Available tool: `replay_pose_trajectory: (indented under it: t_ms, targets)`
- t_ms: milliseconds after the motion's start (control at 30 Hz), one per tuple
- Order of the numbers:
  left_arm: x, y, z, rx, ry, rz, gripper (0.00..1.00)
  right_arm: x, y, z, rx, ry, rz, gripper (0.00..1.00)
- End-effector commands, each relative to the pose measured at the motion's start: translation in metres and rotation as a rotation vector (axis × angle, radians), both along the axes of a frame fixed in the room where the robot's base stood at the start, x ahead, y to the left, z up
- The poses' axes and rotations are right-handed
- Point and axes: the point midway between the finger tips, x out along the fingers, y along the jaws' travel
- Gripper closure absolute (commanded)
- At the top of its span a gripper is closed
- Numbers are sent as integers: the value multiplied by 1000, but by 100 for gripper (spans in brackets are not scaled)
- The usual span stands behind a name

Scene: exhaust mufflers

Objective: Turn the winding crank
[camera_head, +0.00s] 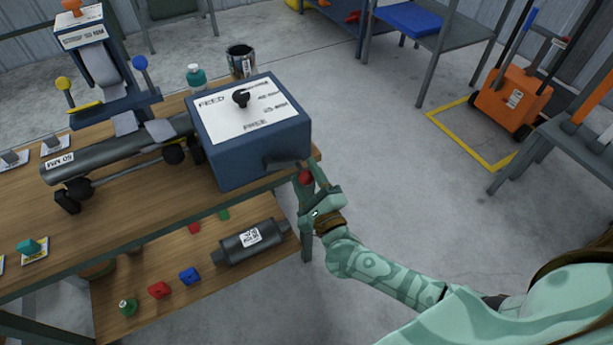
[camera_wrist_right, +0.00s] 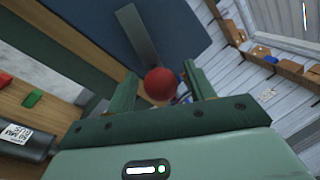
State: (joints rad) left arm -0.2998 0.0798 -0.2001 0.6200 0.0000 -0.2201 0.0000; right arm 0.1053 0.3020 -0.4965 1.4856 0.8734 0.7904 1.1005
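The winding crank has a red ball knob (camera_head: 306,177) on a grey crank arm (camera_wrist_right: 137,33), at the near right side of a dark blue box (camera_head: 236,158). My right gripper (camera_head: 311,168) is at the knob. In the right wrist view the red knob (camera_wrist_right: 159,84) sits between its two green fingers, with a small gap visible on each side, so the gripper looks open around it. I cannot tell how deep the knob lies between the fingers. My left gripper is not in view.
The box stands at the right end of a wooden bench (camera_head: 120,207) and carries a black selector knob (camera_head: 240,97). A long grey tube (camera_head: 112,160) lies left of it. A muffler (camera_head: 250,242) lies on the lower shelf. Open floor (camera_head: 390,190) is to the right.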

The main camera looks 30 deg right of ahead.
Motion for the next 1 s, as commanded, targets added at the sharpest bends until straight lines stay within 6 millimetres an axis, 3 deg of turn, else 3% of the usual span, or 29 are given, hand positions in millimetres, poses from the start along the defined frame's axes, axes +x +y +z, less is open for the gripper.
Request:
replay_pose_trajectory:
  t_ms: [167,267,700,1000]
  targets:
    - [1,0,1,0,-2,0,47,-7,0,-1,0,0,0,46]
    - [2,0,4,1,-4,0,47,-24,0,-3,-1,1,0,46]
    - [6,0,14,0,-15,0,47,-134,4,-24,0,2,0,46]
    - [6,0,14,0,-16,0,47,-160,5,-30,0,0,0,46]
